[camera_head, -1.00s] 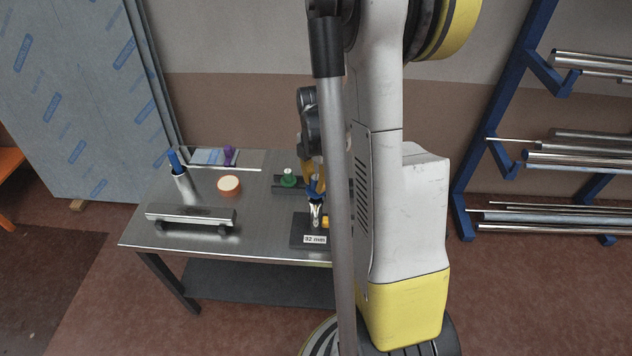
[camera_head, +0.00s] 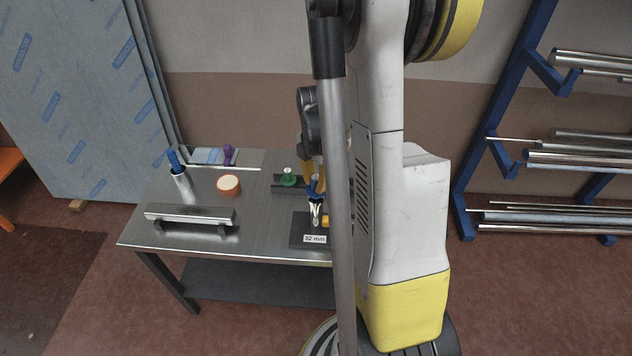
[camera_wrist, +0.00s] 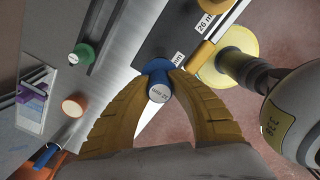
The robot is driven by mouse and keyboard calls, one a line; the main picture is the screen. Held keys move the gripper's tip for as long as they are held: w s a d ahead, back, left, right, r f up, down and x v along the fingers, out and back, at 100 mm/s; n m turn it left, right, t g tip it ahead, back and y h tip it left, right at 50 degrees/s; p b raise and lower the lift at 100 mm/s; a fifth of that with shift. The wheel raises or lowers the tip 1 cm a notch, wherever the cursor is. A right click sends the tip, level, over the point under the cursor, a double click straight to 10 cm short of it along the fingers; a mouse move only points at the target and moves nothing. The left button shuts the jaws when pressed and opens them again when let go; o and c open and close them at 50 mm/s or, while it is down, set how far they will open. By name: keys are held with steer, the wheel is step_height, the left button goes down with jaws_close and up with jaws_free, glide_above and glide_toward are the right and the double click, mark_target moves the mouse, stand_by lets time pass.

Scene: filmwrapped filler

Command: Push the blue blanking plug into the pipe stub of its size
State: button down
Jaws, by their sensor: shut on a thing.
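The blue plug (camera_wrist: 158,88), marked 32 mm on its end, sits between the yellow fingertips of my gripper (camera_wrist: 160,76), which is shut on it. In the head view the blue plug (camera_head: 315,187) shows at the top of a shiny pipe stub (camera_head: 316,213) on a dark plate (camera_head: 300,228) labelled 32 mm. The plug appears in line with the stub, but I cannot tell how far, if at all, it is inside. In the wrist view the plug and fingers hide the stub's mouth. My arm column hides part of the gripper in the head view.
A neighbouring plate label reads 26 mm (camera_wrist: 206,22).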

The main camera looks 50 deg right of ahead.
steer(key=shift+f+b, duration=1.25)
steer(key=shift+f, duration=0.15)
steer(key=c, duration=0.7)
jaws_free()
steer(key=shift+o, duration=0.2)
steer(key=shift+r, duration=0.1)
steer(key=shift+r+p, duration=2.9)
steer(key=shift+r, duration=1.05)
